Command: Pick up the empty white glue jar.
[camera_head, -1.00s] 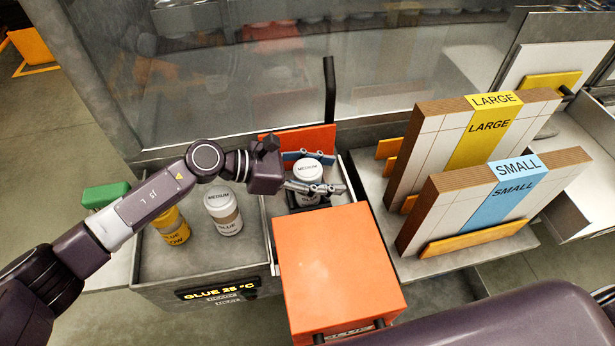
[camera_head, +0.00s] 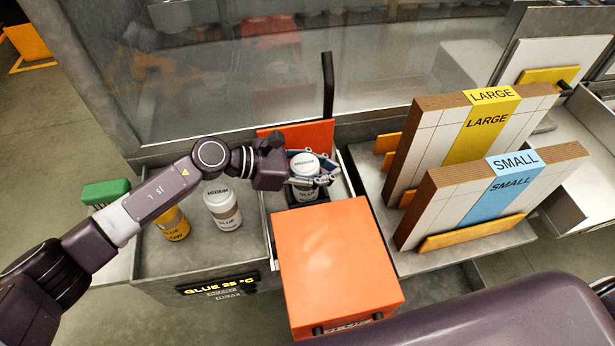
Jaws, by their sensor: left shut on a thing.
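A white jar (camera_head: 304,165) with "MEDIUM" on its lid stands upright in a dark holder behind the orange box. My left gripper (camera_head: 312,178) reaches in from the left and is shut around this jar. A second white "MEDIUM" jar (camera_head: 222,205) with a tan band stands in the grey tray to the left. Whether either jar is empty cannot be seen. My right gripper is not in view.
A yellow jar (camera_head: 174,226) stands in the grey tray (camera_head: 200,260), partly behind my left arm. The orange box (camera_head: 338,262) is just in front of the held jar. Thick panels marked LARGE (camera_head: 470,140) and SMALL (camera_head: 495,195) stand at right. A glass screen rises behind.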

